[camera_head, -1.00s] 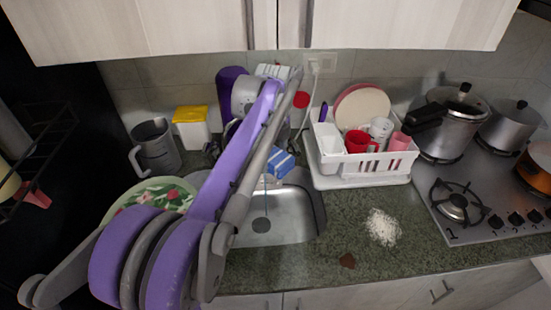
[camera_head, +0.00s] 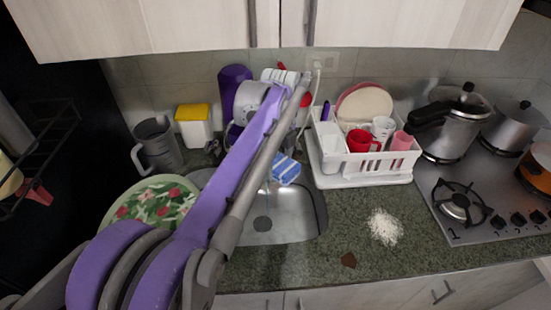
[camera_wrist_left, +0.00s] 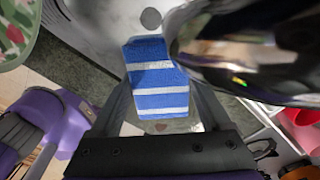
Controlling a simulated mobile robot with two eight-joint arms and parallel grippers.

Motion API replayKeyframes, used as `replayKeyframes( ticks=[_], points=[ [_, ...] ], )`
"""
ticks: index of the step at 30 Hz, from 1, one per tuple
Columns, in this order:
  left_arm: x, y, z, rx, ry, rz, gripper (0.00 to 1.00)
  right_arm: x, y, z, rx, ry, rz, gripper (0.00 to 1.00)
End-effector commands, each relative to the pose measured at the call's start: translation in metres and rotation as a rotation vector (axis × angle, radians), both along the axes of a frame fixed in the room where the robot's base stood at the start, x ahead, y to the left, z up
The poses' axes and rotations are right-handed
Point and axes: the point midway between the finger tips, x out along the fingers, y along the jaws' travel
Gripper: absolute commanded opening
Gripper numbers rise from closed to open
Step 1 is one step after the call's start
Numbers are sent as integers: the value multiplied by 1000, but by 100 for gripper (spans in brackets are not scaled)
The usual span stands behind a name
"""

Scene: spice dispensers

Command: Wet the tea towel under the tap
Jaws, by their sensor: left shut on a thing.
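The tea towel (camera_head: 286,170) is blue with white stripes and hangs over the back part of the steel sink (camera_head: 290,222). My left gripper is shut on it; in the head view my purple and grey arm hides the jaws. In the left wrist view the towel (camera_wrist_left: 158,85) reaches out from between the fingers of my left gripper (camera_wrist_left: 163,120), towards the round drain (camera_wrist_left: 151,18). A dark shiny curved body, probably the tap (camera_wrist_left: 245,50), is close to the towel's right edge. Whether it touches the towel is unclear. My right gripper is not in view.
A white dish rack (camera_head: 365,170) with cups and plates stands right of the sink. A floral plate (camera_head: 150,205), a grey jug (camera_head: 157,146) and a yellow-lidded box (camera_head: 194,126) are on the left. White grains (camera_head: 384,227) and a brown spot (camera_head: 348,260) lie on the counter.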

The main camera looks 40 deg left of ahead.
Motion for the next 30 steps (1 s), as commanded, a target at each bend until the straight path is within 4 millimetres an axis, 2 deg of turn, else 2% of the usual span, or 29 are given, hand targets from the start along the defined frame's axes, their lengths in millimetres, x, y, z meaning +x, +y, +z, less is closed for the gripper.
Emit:
replayKeyframes(
  ticks=[16,30],
  points=[
    [-27,-34,0,0,0,-1,36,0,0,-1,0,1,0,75],
    [-30,-38,0,0,0,0,36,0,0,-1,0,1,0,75]
  ],
)
